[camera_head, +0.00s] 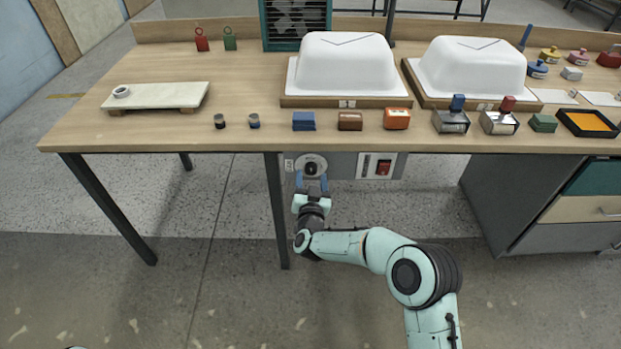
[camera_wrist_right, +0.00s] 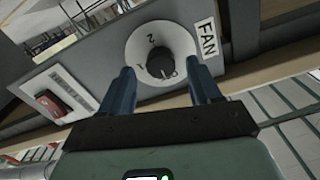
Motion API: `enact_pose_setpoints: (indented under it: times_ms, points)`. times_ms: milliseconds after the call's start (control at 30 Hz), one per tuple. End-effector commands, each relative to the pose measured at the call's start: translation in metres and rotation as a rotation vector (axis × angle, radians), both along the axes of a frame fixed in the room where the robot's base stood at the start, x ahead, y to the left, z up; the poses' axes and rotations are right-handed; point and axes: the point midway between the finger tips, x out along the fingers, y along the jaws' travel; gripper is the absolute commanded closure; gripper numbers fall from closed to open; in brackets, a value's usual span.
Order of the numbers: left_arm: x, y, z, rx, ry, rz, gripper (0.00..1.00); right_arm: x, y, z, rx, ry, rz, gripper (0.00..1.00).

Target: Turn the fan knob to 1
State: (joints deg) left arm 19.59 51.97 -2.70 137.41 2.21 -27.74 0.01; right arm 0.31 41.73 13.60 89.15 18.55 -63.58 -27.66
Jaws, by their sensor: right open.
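The fan knob (camera_wrist_right: 160,63) is a black round knob on a white dial marked 0, 1 and 2, with a FAN label (camera_wrist_right: 207,40) beside it. A small pale mark on the knob seems to point towards 0. In the head view the knob (camera_head: 311,167) sits on the grey panel under the table's front edge. My right gripper (camera_head: 311,181) is open just in front of it. In the wrist view its blue fingers (camera_wrist_right: 160,74) stand on either side of the knob, with gaps; I cannot tell whether the tips reach its depth. My left gripper is not in view.
A red rocker switch (camera_head: 383,167) is on the same panel to the right. A table leg (camera_head: 276,210) stands just left of the knob. White tub shells (camera_head: 345,62) and small blocks are on the tabletop (camera_head: 170,138). The floor in front is clear.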

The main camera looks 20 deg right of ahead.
Motion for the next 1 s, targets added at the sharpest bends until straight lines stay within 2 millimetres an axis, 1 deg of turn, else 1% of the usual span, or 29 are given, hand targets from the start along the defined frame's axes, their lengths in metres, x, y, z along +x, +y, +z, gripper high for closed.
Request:
enact_pose_setpoints:
  times_ms: [33, 100, 200, 500, 567, 600, 667, 700, 1000]
  points:
    - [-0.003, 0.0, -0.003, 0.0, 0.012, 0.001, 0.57, 0.006, -0.002, -0.001, 0.001, -0.002, -0.001, 0.37]
    - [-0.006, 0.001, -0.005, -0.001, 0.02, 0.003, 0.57, 0.011, -0.003, 0.0, 0.002, -0.001, -0.001, 0.37]
    - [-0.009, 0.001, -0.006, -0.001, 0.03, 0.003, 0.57, 0.015, -0.004, 0.0, 0.001, 0.0, 0.0, 0.37]
    - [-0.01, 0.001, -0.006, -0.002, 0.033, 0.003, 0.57, 0.016, -0.005, 0.0, 0.001, 0.0, 0.001, 0.37]
    - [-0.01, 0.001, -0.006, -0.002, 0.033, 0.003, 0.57, 0.016, -0.005, 0.0, 0.001, 0.0, 0.001, 0.57]
    - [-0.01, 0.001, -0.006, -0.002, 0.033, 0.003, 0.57, 0.016, -0.005, 0.0, 0.001, 0.0, 0.001, 0.7]
    - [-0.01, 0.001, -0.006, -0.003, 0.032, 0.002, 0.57, 0.016, -0.005, 0.0, 0.001, 0.0, 0.0, 0.89]
    - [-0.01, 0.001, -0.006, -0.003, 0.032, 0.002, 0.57, 0.016, -0.005, 0.0, 0.001, 0.0, 0.0, 0.94]
    - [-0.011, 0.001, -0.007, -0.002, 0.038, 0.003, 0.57, 0.016, -0.005, 0.0, 0.029, -0.008, 0.0, 0.93]
